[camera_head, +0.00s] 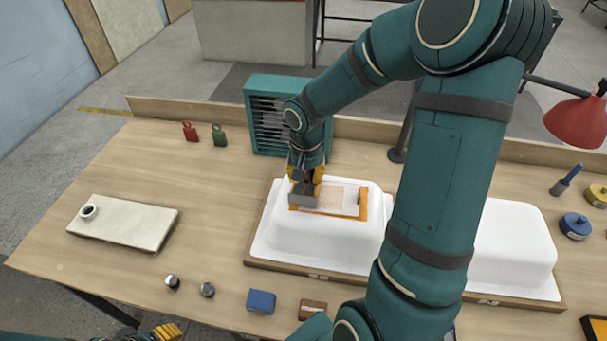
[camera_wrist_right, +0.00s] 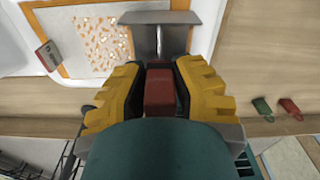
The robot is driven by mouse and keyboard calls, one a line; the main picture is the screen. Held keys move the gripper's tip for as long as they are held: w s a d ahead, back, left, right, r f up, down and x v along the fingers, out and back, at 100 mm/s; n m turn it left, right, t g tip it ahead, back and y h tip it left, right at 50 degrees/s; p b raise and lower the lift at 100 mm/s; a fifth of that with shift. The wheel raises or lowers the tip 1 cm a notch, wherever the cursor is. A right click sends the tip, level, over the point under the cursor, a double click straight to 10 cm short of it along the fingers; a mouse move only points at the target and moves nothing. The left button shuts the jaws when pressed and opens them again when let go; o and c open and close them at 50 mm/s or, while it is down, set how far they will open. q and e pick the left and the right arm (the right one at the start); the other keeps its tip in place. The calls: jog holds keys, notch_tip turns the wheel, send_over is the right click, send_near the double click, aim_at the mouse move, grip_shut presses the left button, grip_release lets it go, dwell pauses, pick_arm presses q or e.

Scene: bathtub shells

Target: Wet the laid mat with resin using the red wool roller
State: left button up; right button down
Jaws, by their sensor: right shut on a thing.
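The laid mat (camera_head: 337,196) is a pale patch inside an orange border on top of the left white tub shell (camera_head: 305,236). In the right wrist view the mat (camera_wrist_right: 100,38) is white, mottled with orange-brown spots. My right gripper (camera_head: 305,178) is above the left end of the mat. In the wrist view its yellow fingers (camera_wrist_right: 159,90) are shut on the red grip of the roller (camera_wrist_right: 160,92), whose broad grey head (camera_wrist_right: 160,17) overlaps the mat's edge. I cannot tell whether the head touches the mat. My left gripper (camera_head: 166,332) shows only partly at the bottom edge.
A second white shell (camera_head: 512,248) stands to the right, partly behind my right arm. A blue block (camera_head: 261,301) lies in front.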

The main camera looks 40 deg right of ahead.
jog(key=shift+s+d+f, duration=0.1)
jog(key=shift+s+d, duration=0.95)
jog(key=shift+s, duration=0.35)
jog(key=shift+s+d+f, duration=0.1)
jog(key=shift+s+d, duration=1)
jog(key=shift+s, duration=0.25)
jog(key=shift+s+d+f, duration=0.1)
jog(key=shift+s+d, duration=0.95)
jog(key=shift+s, duration=0.35)
notch_tip(320, 180, up, 6)
jog(key=p, duration=0.4)
jog(key=shift+p, duration=0.35)
